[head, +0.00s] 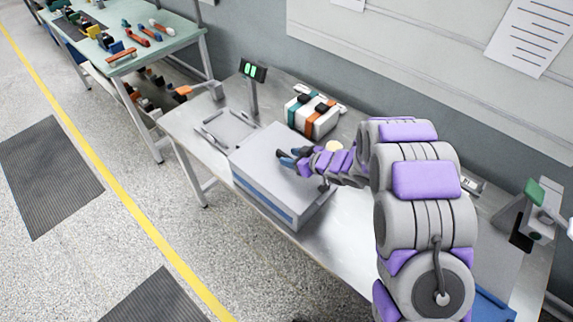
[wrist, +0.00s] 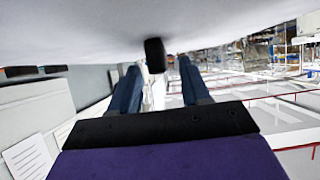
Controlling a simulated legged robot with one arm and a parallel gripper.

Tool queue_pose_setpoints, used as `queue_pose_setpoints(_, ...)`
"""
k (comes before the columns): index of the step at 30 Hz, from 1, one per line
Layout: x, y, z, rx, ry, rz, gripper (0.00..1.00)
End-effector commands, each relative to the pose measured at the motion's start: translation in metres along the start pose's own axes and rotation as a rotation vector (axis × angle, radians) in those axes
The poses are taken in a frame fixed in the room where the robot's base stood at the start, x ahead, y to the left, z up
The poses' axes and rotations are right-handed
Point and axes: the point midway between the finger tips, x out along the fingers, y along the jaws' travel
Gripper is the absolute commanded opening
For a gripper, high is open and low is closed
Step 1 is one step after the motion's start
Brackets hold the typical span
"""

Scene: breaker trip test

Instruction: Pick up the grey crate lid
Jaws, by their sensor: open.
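The grey crate lid (head: 258,152) is the flat top of a grey box (head: 262,200) with a blue stripe, on the metal table. In the wrist view the lid (wrist: 90,30) fills the top as a pale surface, with a black knob (wrist: 155,55) on it. My gripper (head: 288,155) is low over the lid's far right part, its blue fingers spread. In the wrist view my gripper (wrist: 159,68) has one finger on each side of the knob, with gaps showing. Whether the fingertips reach fully around the knob, I cannot tell.
A white case (head: 322,127) with orange and teal straps stands behind the lid. A small display on a post (head: 253,72) and a shallow tray (head: 228,130) are to the left. A device with a green top (head: 534,192) is at the right. Bare tabletop (head: 345,225) lies right of the box.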

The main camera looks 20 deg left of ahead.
Motion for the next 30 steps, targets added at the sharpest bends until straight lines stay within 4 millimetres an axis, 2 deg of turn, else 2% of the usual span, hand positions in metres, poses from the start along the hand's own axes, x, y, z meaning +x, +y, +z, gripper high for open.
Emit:
queue_pose_setpoints(2,0.0055,-0.0004,0.0007,0.0,-0.001,0.0,0.47)
queue_pose_setpoints(8,0.0044,0.0,0.0002,0.0,-0.001,0.0,0.47)
queue_pose_setpoints(22,0.0046,0.0001,0.0004,0.0,-0.001,0.0,0.02)
queue_pose_setpoints(30,0.0049,0.0002,0.0003,0.001,-0.001,0.0,0.0)
